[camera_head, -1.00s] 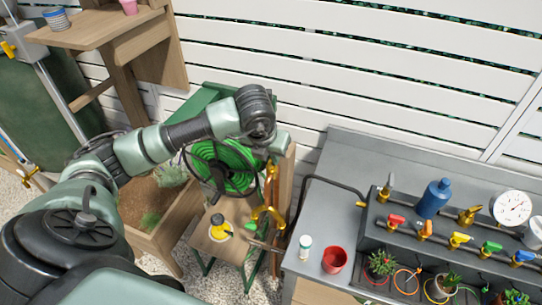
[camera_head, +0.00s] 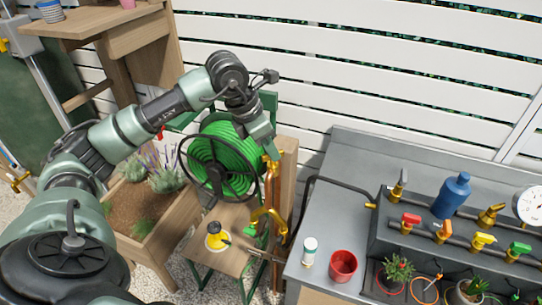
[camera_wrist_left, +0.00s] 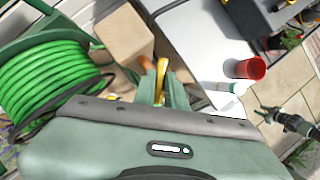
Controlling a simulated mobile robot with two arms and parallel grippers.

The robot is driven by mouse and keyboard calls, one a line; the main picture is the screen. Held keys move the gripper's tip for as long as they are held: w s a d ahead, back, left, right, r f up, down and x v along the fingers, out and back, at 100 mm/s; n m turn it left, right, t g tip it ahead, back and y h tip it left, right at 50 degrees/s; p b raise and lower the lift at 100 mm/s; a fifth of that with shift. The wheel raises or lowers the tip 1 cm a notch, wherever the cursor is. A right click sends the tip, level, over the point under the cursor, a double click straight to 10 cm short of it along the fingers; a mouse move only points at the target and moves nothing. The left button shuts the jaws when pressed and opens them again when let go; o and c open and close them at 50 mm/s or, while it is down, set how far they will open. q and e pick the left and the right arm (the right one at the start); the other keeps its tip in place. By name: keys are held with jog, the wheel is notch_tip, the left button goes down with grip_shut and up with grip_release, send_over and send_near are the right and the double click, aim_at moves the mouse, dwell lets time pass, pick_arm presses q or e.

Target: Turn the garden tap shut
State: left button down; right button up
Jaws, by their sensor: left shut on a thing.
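The garden tap (camera_head: 268,218) is a brass fitting with a curved spout on an upright copper pipe, beside a wooden post. My left gripper (camera_head: 269,154) is at the top of the tap, shut on its yellow-brass handle. In the left wrist view the handle (camera_wrist_left: 163,68) shows between the fingers (camera_wrist_left: 160,92), with the copper pipe (camera_wrist_left: 147,66) just beside it. The fingers hide part of the handle, so I cannot tell how far it is turned. My right gripper (camera_wrist_left: 266,113) seems to show at the right of the left wrist view, too small to judge.
A green hose reel (camera_head: 222,152) stands close left of the tap. A wooden post (camera_head: 288,165) is right beside it. The grey bench (camera_head: 320,215) holds a red cup (camera_head: 343,266), a white bottle (camera_head: 309,252) and a manifold with coloured valves. A yellow-and-black bottle (camera_head: 214,240) stands below.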

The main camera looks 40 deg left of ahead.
pick_arm(q)
jog(key=m+g+h+b, duration=0.1)
jog(key=m, duration=0.2)
jog(key=shift+w+a+m, duration=0.1)
jog(key=shift+w+m, duration=0.05)
jog(key=shift+m, duration=0.15)
jog(key=m+g, duration=0.1)
jog(key=m, duration=0.1)
jog(key=m+h, duration=0.1)
jog(key=m, duration=0.2)
jog(key=shift+w+r+g, duration=0.1)
jog(key=shift+g, duration=0.3)
jog(key=c, duration=1.5)
grip_release()
jog(key=shift+o, duration=0.2)
jog(key=b+v, duration=0.1)
jog(key=v, duration=0.6)
jog(key=shift+a+r, duration=0.2)
jog(key=shift+r, duration=0.1)
